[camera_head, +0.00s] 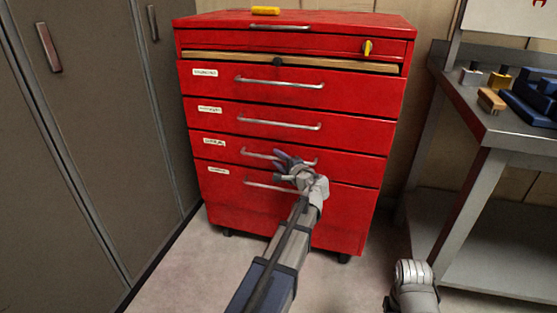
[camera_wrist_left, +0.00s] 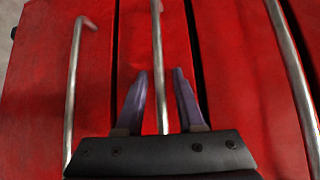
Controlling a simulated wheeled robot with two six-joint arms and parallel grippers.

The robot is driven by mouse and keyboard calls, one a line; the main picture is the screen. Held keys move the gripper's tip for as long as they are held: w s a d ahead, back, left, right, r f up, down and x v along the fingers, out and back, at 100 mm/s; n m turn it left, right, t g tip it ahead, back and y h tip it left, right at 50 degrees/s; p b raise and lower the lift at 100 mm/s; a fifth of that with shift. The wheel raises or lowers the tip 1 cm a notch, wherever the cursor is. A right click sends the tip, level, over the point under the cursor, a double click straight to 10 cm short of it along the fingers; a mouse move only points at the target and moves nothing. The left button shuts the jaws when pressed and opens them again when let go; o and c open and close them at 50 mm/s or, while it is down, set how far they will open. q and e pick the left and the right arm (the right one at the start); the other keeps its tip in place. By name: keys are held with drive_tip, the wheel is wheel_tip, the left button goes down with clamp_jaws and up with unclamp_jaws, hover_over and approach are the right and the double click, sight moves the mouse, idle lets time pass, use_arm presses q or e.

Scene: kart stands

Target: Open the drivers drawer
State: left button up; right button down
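A red drawer cabinet (camera_head: 290,220) stands ahead with several labelled drawers, each with a silver bar handle. The label print is too small to read, so I cannot tell which one is the drivers drawer. My left gripper (camera_head: 283,167) is at the third labelled drawer (camera_head: 350,164), by its handle (camera_head: 254,154). In the left wrist view the open fingers (camera_wrist_left: 160,73) lie on either side of the middle handle (camera_wrist_left: 157,35), with gaps visible. Whether they touch it is unclear. The labelled drawers look shut. My right gripper is out of view.
A grey workbench (camera_head: 490,118) with blue and yellow items stands at the right. Grey lockers (camera_head: 85,120) stand close at the left. A yellow item (camera_head: 265,10) lies on the cabinet top, and a yellow key (camera_head: 367,47) is near its upper right. Floor is clear in front.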

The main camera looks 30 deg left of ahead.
use_arm(q)
clamp_jaws()
idle(1.2)
